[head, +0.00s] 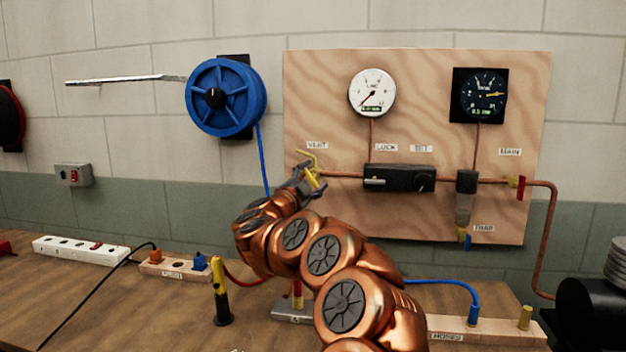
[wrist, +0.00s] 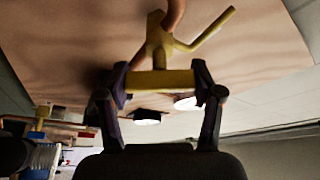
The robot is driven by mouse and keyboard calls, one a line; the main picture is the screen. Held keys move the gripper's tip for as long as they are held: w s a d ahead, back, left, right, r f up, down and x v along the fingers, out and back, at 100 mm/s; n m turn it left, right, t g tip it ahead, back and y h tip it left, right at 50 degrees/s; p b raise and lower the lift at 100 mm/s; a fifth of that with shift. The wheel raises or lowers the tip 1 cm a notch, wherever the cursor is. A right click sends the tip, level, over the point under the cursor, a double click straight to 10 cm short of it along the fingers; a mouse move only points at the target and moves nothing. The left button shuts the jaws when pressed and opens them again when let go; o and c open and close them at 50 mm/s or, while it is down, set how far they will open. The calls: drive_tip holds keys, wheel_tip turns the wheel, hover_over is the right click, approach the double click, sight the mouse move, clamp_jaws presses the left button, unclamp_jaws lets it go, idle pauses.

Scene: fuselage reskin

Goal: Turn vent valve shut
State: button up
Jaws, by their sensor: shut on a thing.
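The vent valve (head: 312,177) is a yellow valve at the left end of the copper pipe, below the VENT label (head: 317,146) on the plywood board. In the wrist view the yellow valve (wrist: 158,45) shows a bar-shaped part between my fingers and a thin arm slanting up to the right. My gripper (head: 305,178) is at the valve in the head view and hides part of it. In the wrist view my gripper (wrist: 160,82) has a finger on each end of the yellow bar and is shut on it.
The plywood board (head: 330,90) carries a white gauge (head: 372,93), a dark gauge (head: 479,95), a black box (head: 398,178) and a red MAIN valve (head: 521,188). A blue hose reel (head: 226,97) hangs left of it. Below, the bench (head: 150,320) holds a power strip (head: 80,249) and a yellow-black tool (head: 219,290).

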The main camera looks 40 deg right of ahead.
drive_tip(key=m, duration=0.2)
drive_tip(key=m+g+y, duration=0.1)
drive_tip(key=m, duration=0.1)
drive_tip(key=shift+w+a+f+m, duration=0.1)
drive_tip(key=shift+f+m, duration=0.05)
drive_tip(key=shift+m, duration=0.25)
drive_tip(key=shift+m+g+y, duration=0.3)
drive_tip(key=shift+m+y, duration=0.3)
drive_tip(key=shift+m, duration=0.7)
drive_tip(key=o, duration=0.9)
drive_tip(key=shift+o, duration=1.3)
drive_tip(key=v, duration=1.2)
